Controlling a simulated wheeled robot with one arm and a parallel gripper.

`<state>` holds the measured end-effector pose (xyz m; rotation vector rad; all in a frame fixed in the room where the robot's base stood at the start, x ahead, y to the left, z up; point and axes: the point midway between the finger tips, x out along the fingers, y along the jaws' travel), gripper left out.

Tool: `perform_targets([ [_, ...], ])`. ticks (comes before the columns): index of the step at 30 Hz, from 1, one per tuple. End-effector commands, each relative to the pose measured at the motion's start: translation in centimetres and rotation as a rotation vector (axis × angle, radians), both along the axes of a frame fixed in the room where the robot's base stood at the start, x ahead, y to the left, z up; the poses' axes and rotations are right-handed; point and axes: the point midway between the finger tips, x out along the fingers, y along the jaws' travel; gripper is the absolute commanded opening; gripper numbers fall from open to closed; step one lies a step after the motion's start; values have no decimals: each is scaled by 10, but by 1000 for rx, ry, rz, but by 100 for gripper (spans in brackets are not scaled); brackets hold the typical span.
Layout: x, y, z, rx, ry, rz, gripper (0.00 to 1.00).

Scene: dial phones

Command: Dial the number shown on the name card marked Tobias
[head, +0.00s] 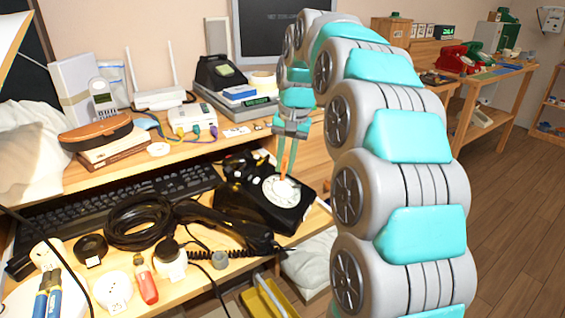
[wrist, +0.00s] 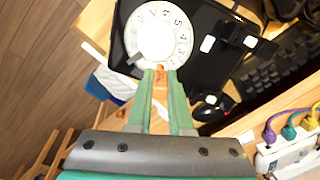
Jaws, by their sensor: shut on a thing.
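A black rotary phone (head: 299,213) with a white dial (head: 281,190) sits at the right end of the desk. My gripper (head: 287,150) points down over the dial, shut on a thin orange-brown stick (wrist: 160,88). In the wrist view the stick's tip is at the near rim of the dial (wrist: 155,38); I cannot tell whether it is in a finger hole. Some printed digits show around the dial. A black handset (head: 232,230) appears to lie in front of the phone. Small white cards (head: 237,131) lie on the raised shelf; no name is readable.
A black keyboard (head: 140,195), a coiled black cable (head: 140,222) and a red-handled tool (head: 145,280) crowd the desk to the left. A router (head: 158,96) and a monitor (head: 275,35) stand behind. Red and green phones (head: 457,57) are on a far bench.

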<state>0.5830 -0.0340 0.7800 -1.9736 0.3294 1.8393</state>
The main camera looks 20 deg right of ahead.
Motion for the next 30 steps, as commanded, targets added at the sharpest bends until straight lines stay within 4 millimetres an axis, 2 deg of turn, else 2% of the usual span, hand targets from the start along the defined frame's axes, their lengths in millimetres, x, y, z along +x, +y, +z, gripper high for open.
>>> perform_targets([
  [30, -7, -14, -7, 0, 0, -1, 0],
])
